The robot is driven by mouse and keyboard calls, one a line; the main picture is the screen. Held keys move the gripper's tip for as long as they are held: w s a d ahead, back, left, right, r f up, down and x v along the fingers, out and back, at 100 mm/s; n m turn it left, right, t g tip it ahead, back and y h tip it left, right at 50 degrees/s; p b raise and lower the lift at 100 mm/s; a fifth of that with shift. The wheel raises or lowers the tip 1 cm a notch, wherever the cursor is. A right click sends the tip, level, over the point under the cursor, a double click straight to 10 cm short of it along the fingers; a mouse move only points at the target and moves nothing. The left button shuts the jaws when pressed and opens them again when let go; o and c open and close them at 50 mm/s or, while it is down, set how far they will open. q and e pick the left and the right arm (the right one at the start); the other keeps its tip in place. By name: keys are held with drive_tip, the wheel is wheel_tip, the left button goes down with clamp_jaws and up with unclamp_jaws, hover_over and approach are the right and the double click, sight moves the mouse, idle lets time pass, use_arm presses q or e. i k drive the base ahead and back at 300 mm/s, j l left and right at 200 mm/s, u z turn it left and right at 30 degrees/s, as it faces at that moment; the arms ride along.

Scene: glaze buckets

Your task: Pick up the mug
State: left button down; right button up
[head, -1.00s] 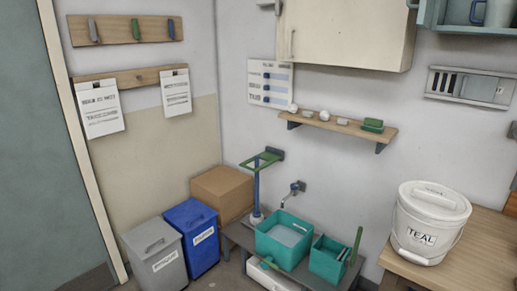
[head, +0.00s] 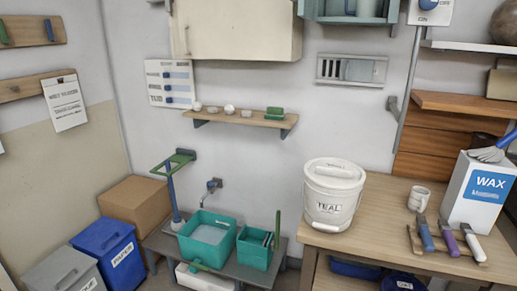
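A small pale mug (head: 419,198) stands upright on the wooden table (head: 380,215) at the right of the head view. It is between the white lidded bucket labelled TEAL (head: 333,205) and the white box labelled WAX (head: 475,192). Another cup-like thing (head: 368,8) shows partly in the open wall cabinet at the top, cut off by the frame edge. Neither of my grippers is in view.
Several handled tools (head: 447,238) lie just in front of the mug. A teal basin (head: 207,235) and a smaller teal bin (head: 253,248) sit on a low bench left of the table. Bare tabletop lies between bucket and mug.

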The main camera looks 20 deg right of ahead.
sight(418, 198)
drive_tip(key=z, duration=1.8)
drive_tip(key=i+l+u, duration=0.15)
drive_tip(key=i+l, duration=0.15)
drive_tip(key=i, duration=0.25)
drive_tip(key=i+l+u, duration=0.15)
drive_tip(key=i+l, duration=0.25)
drive_tip(key=i, duration=0.1)
